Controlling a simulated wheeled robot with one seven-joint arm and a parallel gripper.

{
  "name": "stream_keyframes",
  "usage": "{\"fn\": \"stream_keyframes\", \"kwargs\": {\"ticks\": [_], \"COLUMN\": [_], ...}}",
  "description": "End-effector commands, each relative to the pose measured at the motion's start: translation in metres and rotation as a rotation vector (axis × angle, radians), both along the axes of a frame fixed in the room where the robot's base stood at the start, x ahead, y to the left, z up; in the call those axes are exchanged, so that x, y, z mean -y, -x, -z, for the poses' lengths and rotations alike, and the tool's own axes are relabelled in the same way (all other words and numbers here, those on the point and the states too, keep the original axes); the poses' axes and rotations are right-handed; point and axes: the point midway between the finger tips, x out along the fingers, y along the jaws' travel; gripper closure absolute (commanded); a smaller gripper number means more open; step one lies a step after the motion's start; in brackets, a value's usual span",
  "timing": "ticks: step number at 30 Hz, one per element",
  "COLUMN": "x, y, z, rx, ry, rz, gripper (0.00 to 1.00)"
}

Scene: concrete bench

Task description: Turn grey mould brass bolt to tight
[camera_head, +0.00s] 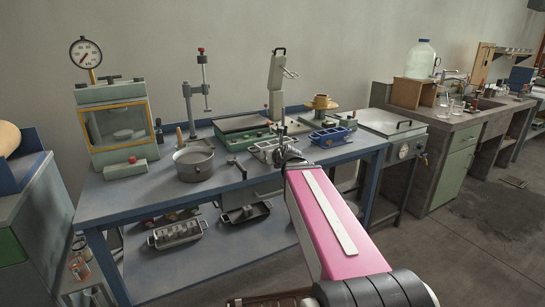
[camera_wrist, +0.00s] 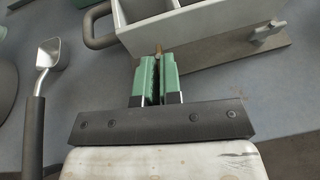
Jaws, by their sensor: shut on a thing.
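The grey mould (camera_head: 262,150) stands near the front edge of the blue bench in the head view. In the wrist view the mould (camera_wrist: 205,30) fills the top, with its open compartments and a dark loop handle (camera_wrist: 97,22) at its left. My gripper (camera_head: 284,152) is at the mould's right end in the head view. In the wrist view the gripper's green fingers (camera_wrist: 157,70) are close together at the mould's near side, shut on the brass bolt (camera_wrist: 158,48). Only a small brownish bit of the bolt shows between the fingertips; the rest is hidden.
A blue mould (camera_head: 330,137) stands to the right of my gripper. A scoop (camera_wrist: 45,60) lies left of the fingers in the wrist view. A grey pot (camera_head: 194,163) stands further left on the bench. More moulds (camera_head: 178,233) are on the lower shelf.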

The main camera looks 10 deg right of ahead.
Motion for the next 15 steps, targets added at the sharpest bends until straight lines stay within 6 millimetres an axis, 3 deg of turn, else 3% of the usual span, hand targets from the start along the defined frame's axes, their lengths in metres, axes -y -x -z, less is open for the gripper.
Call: {"fn": "stream_keyframes", "kwargs": {"ticks": [15], "x": [-0.0017], "y": [0.0000], "z": [0.0009], "rx": [0.000], "ry": [-0.003], "rz": [0.100], "gripper": [1.00]}}
